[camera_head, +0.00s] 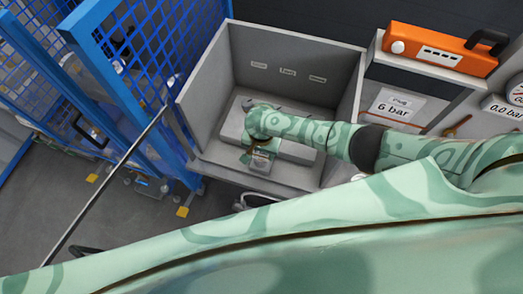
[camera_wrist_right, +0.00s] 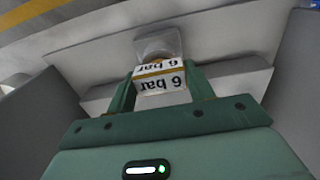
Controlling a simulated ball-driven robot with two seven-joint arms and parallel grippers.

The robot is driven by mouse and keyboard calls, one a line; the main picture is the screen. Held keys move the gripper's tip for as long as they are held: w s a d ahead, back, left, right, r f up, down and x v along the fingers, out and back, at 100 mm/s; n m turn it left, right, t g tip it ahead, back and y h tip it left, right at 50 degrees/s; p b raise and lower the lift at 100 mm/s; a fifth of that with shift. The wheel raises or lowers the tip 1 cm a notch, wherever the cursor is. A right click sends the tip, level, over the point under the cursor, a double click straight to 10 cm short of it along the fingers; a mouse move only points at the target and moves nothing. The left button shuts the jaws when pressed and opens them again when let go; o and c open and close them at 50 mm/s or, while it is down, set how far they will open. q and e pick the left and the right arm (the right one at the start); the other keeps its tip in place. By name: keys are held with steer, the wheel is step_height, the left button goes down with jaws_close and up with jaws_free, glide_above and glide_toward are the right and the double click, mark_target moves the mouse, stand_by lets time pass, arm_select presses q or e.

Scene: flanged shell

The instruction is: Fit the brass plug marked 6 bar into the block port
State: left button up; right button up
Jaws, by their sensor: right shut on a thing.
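My right gripper (camera_wrist_right: 160,88) is shut on the brass plug (camera_wrist_right: 160,84), which shows white "6 bar" labels with brass-coloured edges, upside down in the right wrist view. Just beyond the plug stands a grey block (camera_wrist_right: 158,42) with a rounded front; its port is mostly hidden by the plug. I cannot tell whether the plug touches the port or is inside it. In the head view the right arm reaches from the right into a grey open-topped enclosure (camera_head: 205,85), its hand low over the enclosure floor. My left gripper is not in view.
The enclosure's walls stand close around the right hand. Blue mesh fencing (camera_head: 140,50) stands at left.

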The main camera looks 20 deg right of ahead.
steer(key=shift+f, duration=0.5)
steer(key=o, duration=1.1)
steer(key=shift+r, duration=0.1)
step_height(320, 180, up, 16)
steer(key=p, duration=0.6)
steer(key=shift+r+p, duration=0.15)
steer(key=shift+p, duration=0.25)
